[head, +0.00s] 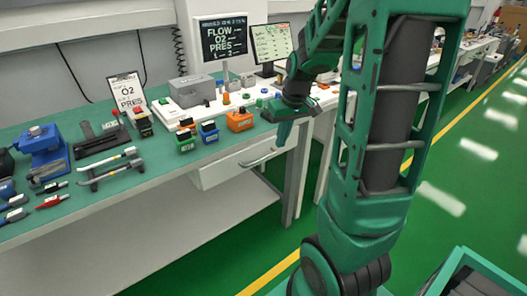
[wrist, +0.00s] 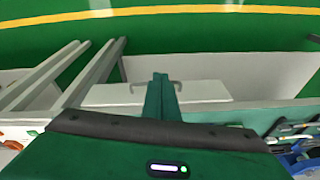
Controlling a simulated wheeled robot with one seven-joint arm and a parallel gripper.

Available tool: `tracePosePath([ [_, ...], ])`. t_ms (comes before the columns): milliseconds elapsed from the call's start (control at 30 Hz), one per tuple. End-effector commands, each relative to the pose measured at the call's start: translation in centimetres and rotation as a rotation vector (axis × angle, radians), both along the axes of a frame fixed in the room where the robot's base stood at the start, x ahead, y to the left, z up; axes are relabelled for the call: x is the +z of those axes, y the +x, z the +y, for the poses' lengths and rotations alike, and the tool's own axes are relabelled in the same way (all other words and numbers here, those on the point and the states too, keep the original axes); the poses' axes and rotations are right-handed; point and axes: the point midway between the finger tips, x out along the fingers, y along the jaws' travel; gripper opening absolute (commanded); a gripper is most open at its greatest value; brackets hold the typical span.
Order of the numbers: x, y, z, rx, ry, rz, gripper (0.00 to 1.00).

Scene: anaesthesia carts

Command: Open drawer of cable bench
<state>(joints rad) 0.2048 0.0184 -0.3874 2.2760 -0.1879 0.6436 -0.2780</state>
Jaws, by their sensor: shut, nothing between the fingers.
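The cable bench (head: 60,215) has a green top and white sides. Its white drawer (head: 215,174) sits under the top's front edge and also shows in the wrist view (wrist: 208,91). The drawer carries a grey bar handle (head: 258,161), whose two ends show on either side of my fingers in the wrist view (wrist: 178,83). My gripper (head: 281,142) is shut and empty, pointing down close to the handle's right end in the head view. In the wrist view its fingertips (wrist: 160,76) overlap the handle's middle and hide it. I cannot tell whether they touch it.
The bench top holds a blue vise (head: 42,150), a grey rack (head: 108,168), small coloured blocks (head: 240,121) and a sign (head: 127,92). Bench legs (head: 297,175) stand right of the drawer. Green floor with a yellow line (head: 270,274) is open in front.

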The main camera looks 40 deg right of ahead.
Motion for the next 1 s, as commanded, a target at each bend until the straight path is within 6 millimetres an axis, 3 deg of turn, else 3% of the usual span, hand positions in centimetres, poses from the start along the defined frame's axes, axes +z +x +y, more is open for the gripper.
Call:
tracePosePath([
  [100, -1.9, 4.0, -1.8, 0.064, -0.019, -0.038, 0.00],
  [333, -4.6, 9.2, -4.1, 0.155, -0.053, -0.104, 0.00],
  [667, -6.4, 11.1, -4.6, 0.185, -0.062, -0.124, 0.00],
  [1000, -11.5, 12.8, -4.6, 0.184, -0.063, -0.121, 0.00],
])
